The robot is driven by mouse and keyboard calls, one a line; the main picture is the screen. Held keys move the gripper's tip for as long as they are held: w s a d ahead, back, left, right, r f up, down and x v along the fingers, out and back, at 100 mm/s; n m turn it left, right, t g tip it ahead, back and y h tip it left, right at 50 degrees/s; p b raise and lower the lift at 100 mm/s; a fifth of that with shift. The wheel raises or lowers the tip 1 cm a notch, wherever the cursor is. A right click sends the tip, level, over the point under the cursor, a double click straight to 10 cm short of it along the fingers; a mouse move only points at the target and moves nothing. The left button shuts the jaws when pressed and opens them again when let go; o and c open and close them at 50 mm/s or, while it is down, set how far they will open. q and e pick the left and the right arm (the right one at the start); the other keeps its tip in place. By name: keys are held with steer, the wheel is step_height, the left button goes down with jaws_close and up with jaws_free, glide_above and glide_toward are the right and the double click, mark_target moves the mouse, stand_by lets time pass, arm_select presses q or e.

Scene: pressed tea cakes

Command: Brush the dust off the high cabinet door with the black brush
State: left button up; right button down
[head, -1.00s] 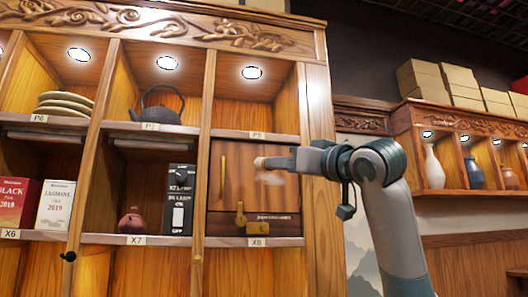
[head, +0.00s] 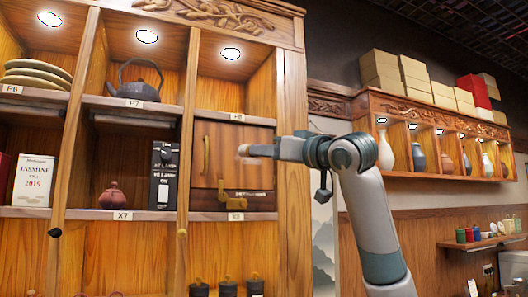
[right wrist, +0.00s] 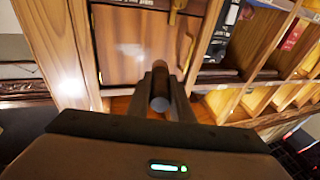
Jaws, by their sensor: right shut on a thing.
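The high cabinet door (head: 228,145) is a closed brown wooden panel with a brass handle (head: 206,155) on its left side. In the right wrist view, the door (right wrist: 110,65) carries a faint whitish dust patch (right wrist: 130,50). My right gripper (head: 264,150) is in front of the door's right part and is shut on the brush (head: 243,150). The brush's pale end points left in the head view. In the right wrist view, its dark round shaft (right wrist: 160,88) sits between the fingers. I cannot tell whether the brush touches the door. My left gripper is not in view.
Open compartments left of the door hold a dark teapot (head: 137,82), stacked plates (head: 34,73), a small red pot (head: 112,196) and a black box (head: 164,175). A wall shelf (head: 440,178) with vases stands at the right. Dark jars (head: 228,287) stand below.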

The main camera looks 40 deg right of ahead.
steer(key=shift+w, duration=0.2)
steer(key=shift+w+d+r, duration=0.1)
steer(key=shift+w, duration=0.35)
steer(key=shift+w+d+p, duration=0.25)
steer(key=shift+w+p, duration=0.25)
steer(key=shift+w, duration=0.65)
steer(key=shift+w+d+p, duration=0.25)
steer(key=shift+w+p, duration=0.2)
steer(key=shift+w, duration=0.65)
steer(key=shift+w+d+p, duration=0.15)
steer(key=shift+w+p, duration=0.2)
steer(key=shift+w, duration=0.2)
steer(key=shift+d, duration=0.15)
steer(key=d, duration=0.1)
steer(key=s+d, duration=0.1)
steer(key=d, duration=0.1)
steer(key=shift+p, duration=0.3)
